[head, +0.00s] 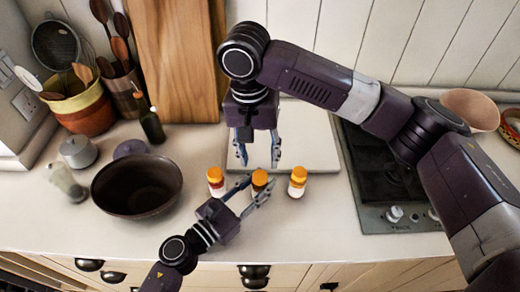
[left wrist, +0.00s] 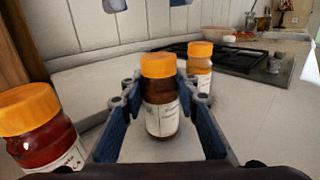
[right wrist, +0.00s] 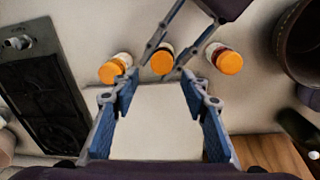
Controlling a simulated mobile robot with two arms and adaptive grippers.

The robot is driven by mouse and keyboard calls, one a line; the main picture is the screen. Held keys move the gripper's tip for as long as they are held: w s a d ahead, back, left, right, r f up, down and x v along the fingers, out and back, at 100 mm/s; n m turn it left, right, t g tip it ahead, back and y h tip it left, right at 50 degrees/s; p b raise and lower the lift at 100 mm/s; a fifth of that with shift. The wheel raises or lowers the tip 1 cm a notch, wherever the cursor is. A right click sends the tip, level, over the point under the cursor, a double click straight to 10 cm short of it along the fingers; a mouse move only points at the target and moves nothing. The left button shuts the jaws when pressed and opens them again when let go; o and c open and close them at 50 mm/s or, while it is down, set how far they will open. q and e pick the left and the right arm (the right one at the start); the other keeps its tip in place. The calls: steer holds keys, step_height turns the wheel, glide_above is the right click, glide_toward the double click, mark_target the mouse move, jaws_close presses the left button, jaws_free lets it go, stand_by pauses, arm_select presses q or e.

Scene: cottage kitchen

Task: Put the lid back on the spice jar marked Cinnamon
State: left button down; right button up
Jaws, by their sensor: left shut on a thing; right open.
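Three spice jars stand in a row on the counter: a left jar (head: 215,187), a middle jar (head: 259,180) and a right jar (head: 297,188). Each shows an orange lid on top. In the left wrist view the middle jar (left wrist: 161,105) is brown with a white label; the lettering is too small to read, so I cannot tell which is Cinnamon. My left gripper (head: 257,187) is shut on the middle jar's body, below its lid (left wrist: 158,65). My right gripper (head: 258,152) is open and empty, pointing down just behind and above the middle jar.
A pale board (head: 310,140) lies behind the jars. A dark bowl (head: 137,185) stands to the left, near a dark bottle (head: 151,126). A black stove (head: 390,185) is to the right. The counter in front of the right jar is clear.

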steer(key=n, duration=0.3)
steer(key=shift+r+n, duration=0.1)
steer(key=shift+n, duration=0.2)
steer(key=n, duration=0.5)
steer(key=shift+r, duration=0.2)
steer(key=n, duration=0.3)
steer(key=shift+r+n, duration=0.1)
steer(key=shift+n, duration=0.3)
steer(key=n, duration=0.3)
steer(key=shift+d+r+n, duration=0.1)
steer(key=shift+n, duration=0.2)
steer(key=n, duration=0.3)
steer(key=shift+r, duration=0.1)
steer(key=n, duration=0.5)
steer(key=shift+r+n+y, duration=0.2)
steer(key=shift+n+y, duration=0.1)
steer(key=n, duration=0.5)
steer(key=shift+s+r, duration=0.1)
steer(key=shift+r, duration=0.05)
steer(key=n, duration=0.3)
steer(key=shift+r+n, duration=0.1)
steer(key=shift+n, duration=0.3)
